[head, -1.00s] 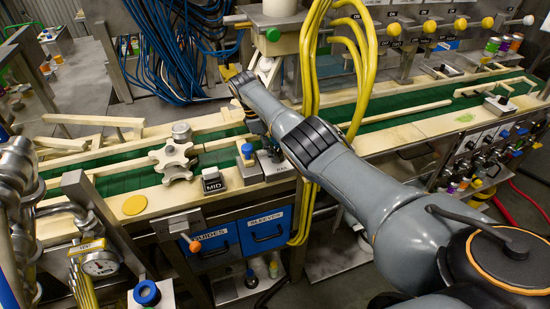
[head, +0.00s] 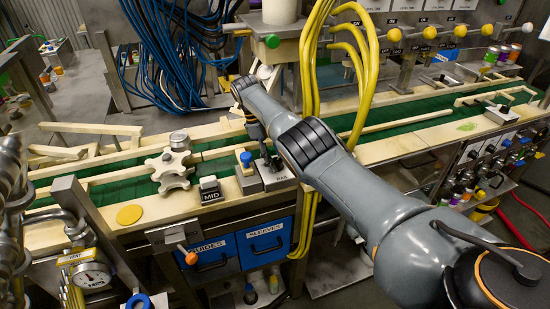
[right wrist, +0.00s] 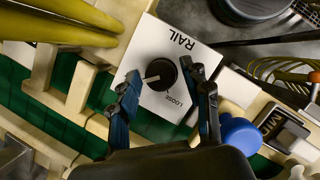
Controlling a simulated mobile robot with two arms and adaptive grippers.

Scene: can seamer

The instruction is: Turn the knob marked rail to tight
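The rail knob (right wrist: 161,74) is a round black knob on a white plate (right wrist: 147,47) marked RAIL in the right wrist view. A pale pointer line on it points left and slightly down. The word LOOSE is printed below right of the knob; no TIGHT mark is visible. My right gripper (right wrist: 163,84) is open, with one dark finger on each side of the knob and gaps between. In the head view my right gripper (head: 263,147) points down over the rail box (head: 277,180) and hides the knob. My left gripper is not in view.
A box with a blue knob (head: 246,160) stands just left of the rail box; the blue knob also shows in the wrist view (right wrist: 240,135). Beyond it are the MID block (head: 209,188) and a star-shaped wheel (head: 170,169). Yellow hoses (head: 311,100) hang close beside my right arm.

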